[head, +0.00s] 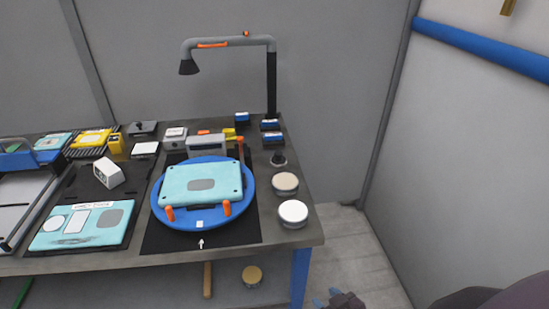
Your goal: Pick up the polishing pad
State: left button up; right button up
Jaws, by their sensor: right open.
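Round pad-like discs stand in a column along the table's right edge: a white-topped one (293,211) nearest, a tan-topped one (286,182) behind it, and a small dark piece (278,160) farther back. Another round disc with a tan top (252,274) lies on the lower shelf. I cannot tell for sure which is the polishing pad. My right gripper (327,298) shows only partly at the bottom edge, below and right of the table corner. It is open, with bluish fingertips, apart from the discs. My left gripper is out of view.
A blue round turntable (244,207) holds a light-blue panel (180,188) with orange clamps. A grey lamp arm (272,70) rises behind. Trays, blocks and panels crowd the left. The floor (360,255) right of the table is clear up to the wall.

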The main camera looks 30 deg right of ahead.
aim_at(278, 160)
jog(key=l+u, duration=0.2)
jog(key=l, duration=0.2)
jog(key=k+l+u, duration=0.1)
jog(key=l+u, duration=0.15)
jog(key=l, duration=0.15)
jog(key=l+u, duration=0.4)
jog(key=l, duration=0.45)
